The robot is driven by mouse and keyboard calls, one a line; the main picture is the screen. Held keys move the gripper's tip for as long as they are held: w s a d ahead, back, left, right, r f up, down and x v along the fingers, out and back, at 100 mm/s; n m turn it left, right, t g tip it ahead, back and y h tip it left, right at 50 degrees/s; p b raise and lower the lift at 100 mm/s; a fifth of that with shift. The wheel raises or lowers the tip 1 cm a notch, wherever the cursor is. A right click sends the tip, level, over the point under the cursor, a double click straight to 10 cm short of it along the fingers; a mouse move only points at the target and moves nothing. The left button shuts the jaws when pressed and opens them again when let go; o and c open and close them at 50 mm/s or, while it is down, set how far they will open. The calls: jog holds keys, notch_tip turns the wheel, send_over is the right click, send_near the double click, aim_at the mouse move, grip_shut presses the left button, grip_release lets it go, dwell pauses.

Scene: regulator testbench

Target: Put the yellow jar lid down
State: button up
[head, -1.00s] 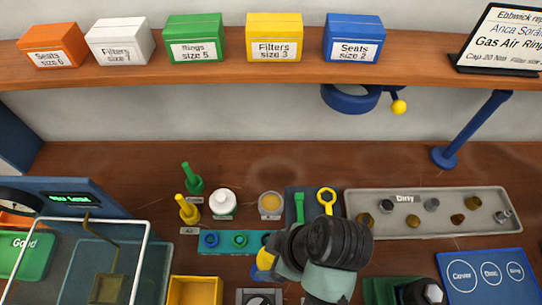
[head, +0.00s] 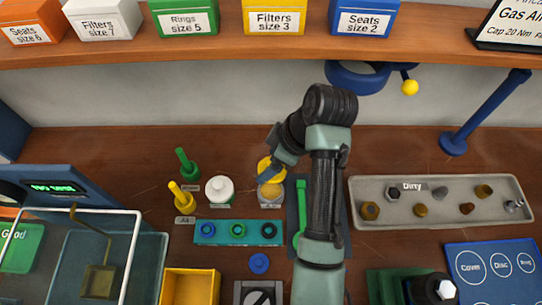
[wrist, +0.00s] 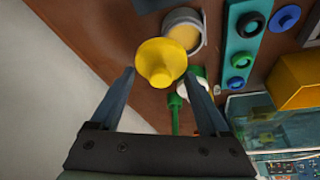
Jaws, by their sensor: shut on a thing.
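The yellow jar lid (wrist: 161,60) is round with a knob and shows between the fingertips of my gripper (wrist: 159,75) in the wrist view. My gripper is shut on it. In the head view the lid (head: 265,163) is partly hidden by my gripper (head: 273,167), above and just behind an open jar (head: 271,192) with yellowish contents. The jar also shows in the wrist view (wrist: 185,35), beyond the lid and partly covered by it. I cannot tell how high the lid is above the bench.
A teal strip of rings (head: 209,239) lies in front. A blue disc (head: 259,263) lies nearer. The dirty tray (head: 400,222) is at right. A shelf with boxes overhangs the back.

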jog(key=w+f, duration=0.1)
jog(key=w, duration=0.2)
jog(key=w+f, duration=0.1)
jog(key=shift+w+f+p, duration=0.15)
jog(key=shift+f+p, duration=0.2)
notch_tip(320, 180, down, 4)
jog(key=shift+w+r+p, duration=0.1)
jog(key=shift+p, duration=0.2)
jog(key=shift+w+f, duration=0.25)
jog(key=shift+w, duration=0.05)
jog(key=o, duration=1.3)
